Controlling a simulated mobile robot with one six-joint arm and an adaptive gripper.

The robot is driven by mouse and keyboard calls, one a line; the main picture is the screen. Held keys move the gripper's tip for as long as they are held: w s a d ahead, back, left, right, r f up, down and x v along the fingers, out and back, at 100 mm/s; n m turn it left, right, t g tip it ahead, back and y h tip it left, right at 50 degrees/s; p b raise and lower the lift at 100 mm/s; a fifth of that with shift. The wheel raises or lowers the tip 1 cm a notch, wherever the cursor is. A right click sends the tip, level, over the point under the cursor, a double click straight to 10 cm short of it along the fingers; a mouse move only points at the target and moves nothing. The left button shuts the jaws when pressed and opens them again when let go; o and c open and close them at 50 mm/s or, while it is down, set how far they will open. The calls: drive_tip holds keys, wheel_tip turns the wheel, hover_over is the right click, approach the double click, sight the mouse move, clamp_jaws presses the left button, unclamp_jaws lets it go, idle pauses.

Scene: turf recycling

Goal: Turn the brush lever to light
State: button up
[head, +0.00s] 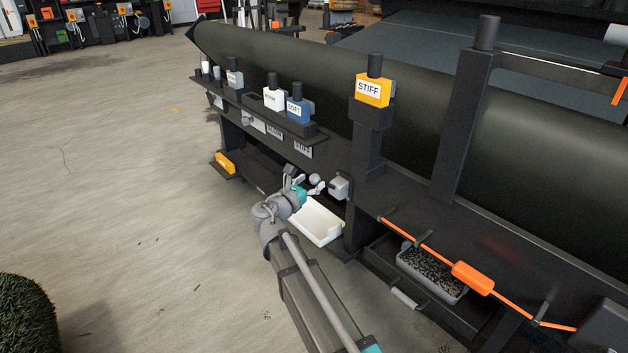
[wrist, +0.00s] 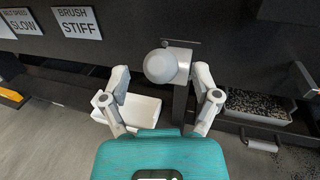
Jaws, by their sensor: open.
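The brush lever shows in the wrist view as a round grey knob (wrist: 160,66) in front of a light grey housing (wrist: 180,58) on the dark machine front. In the head view, the knob (head: 315,180) and housing (head: 340,187) are right of my gripper (head: 303,181). In the wrist view my gripper (wrist: 163,82) is open, with one finger on each side of the knob and visible gaps; contact is not seen. A sign reading "BRUSH STIFF" (wrist: 77,23) is left of the lever. The lever's handle is hidden behind its knob.
A white tray (head: 316,222) sits below the lever. An orange bar (head: 472,277) crosses the machine front. Labelled blocks, including yellow "STIFF" (head: 373,89), stand above. The floor at left is open.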

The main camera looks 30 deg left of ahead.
drive_tip(key=shift+w+d, duration=0.1)
drive_tip(key=shift+w, duration=0.75)
drive_tip(key=shift+c, duration=0.3)
clamp_jaws()
